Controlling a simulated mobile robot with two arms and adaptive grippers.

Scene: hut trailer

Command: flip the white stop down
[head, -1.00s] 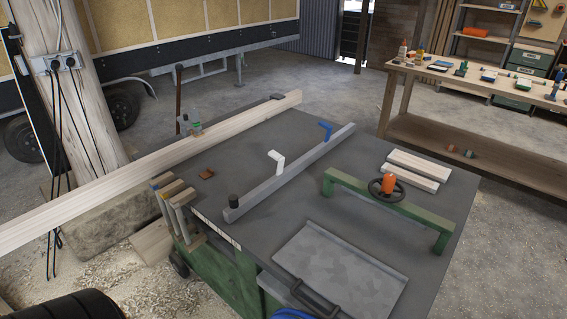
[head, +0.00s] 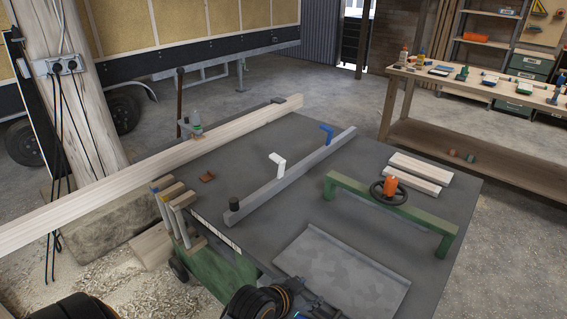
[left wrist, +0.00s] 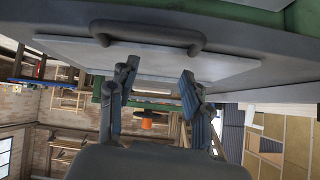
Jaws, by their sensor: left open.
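The white stop (head: 278,163) stands up on the long grey fence bar (head: 262,192) in the head view, with its upper end bent out to the left. A similar blue stop (head: 327,131) stands farther along the same bar. My left gripper (head: 312,308) is only partly in view at the bottom edge, at the near side of the table, well short of the white stop. In the left wrist view my left gripper (left wrist: 158,74) is open with nothing between its fingers. The white stop cannot be made out there. My right gripper is not in view.
A green frame (head: 420,213) with a black handwheel and orange knob (head: 391,184) stands right of the bar. A grey tray with a handle (left wrist: 150,38) lies at the near edge. A long timber beam (head: 130,180) runs along the left. The dark tabletop between is mostly clear.

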